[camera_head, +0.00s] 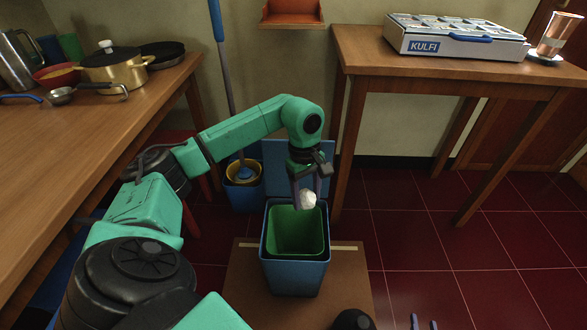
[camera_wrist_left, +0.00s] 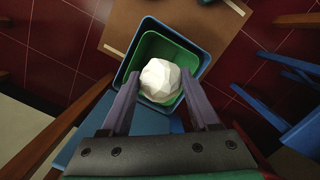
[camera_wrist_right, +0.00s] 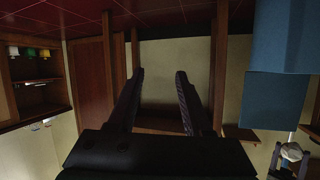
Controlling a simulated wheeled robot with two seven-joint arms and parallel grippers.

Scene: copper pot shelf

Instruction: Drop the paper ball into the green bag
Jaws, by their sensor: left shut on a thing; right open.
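A crumpled white paper ball (camera_head: 307,199) is held between the fingers of my left gripper (camera_head: 308,190), above the opening of the bin. The ball also shows in the left wrist view (camera_wrist_left: 161,81), between the fingertips, over the bin. The green bag (camera_head: 297,231) lines the inside of an open blue bin (camera_head: 294,277). The bag's bottom is partly hidden by the ball in the left wrist view. My right gripper (camera_head: 424,324) shows only its fingertips at the bottom edge of the head view. In the right wrist view it is open and empty (camera_wrist_right: 158,78).
The bin stands on a brown mat (camera_head: 242,281). A blue mop bucket (camera_head: 243,190) stands behind it. A wooden counter with pots (camera_head: 75,130) is at left, and a wooden table (camera_head: 440,75) with a KULFI box (camera_head: 455,40) is at right. Red floor is free at right.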

